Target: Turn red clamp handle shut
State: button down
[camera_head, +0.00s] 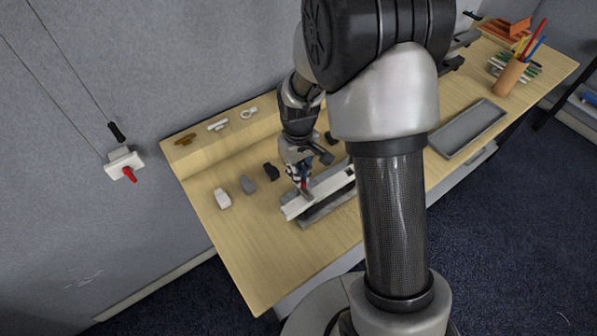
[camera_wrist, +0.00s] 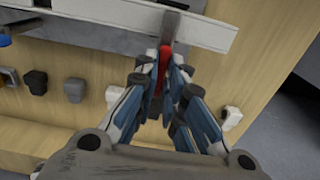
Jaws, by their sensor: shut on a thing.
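The red clamp handle (camera_wrist: 164,62) shows between my fingertips in the wrist view, and my gripper (camera_wrist: 166,68) is shut on it. A grey metal part (camera_wrist: 171,24) of the clamp stands beyond the handle and crosses the white bar (camera_wrist: 130,12). In the head view my gripper (camera_head: 301,178) is at the near end of the white bar (camera_head: 318,194), which lies along a grey rail (camera_head: 326,208) on the table. My fingers hide much of the handle, so its exact angle is hard to tell.
Small white (camera_head: 222,198), grey (camera_head: 248,184) and black (camera_head: 270,171) blocks stand left of the rail. A grey tray (camera_head: 468,132) and a pen cup (camera_head: 510,75) are further right. A white wall box (camera_head: 122,161) has its own red lever. The table's left front is clear.

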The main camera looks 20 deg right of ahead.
dwell(0.4)
jog(key=c, duration=1.7)
grip_release()
notch_tip(320, 180, up, 12)
jog(key=shift+r, duration=0.1)
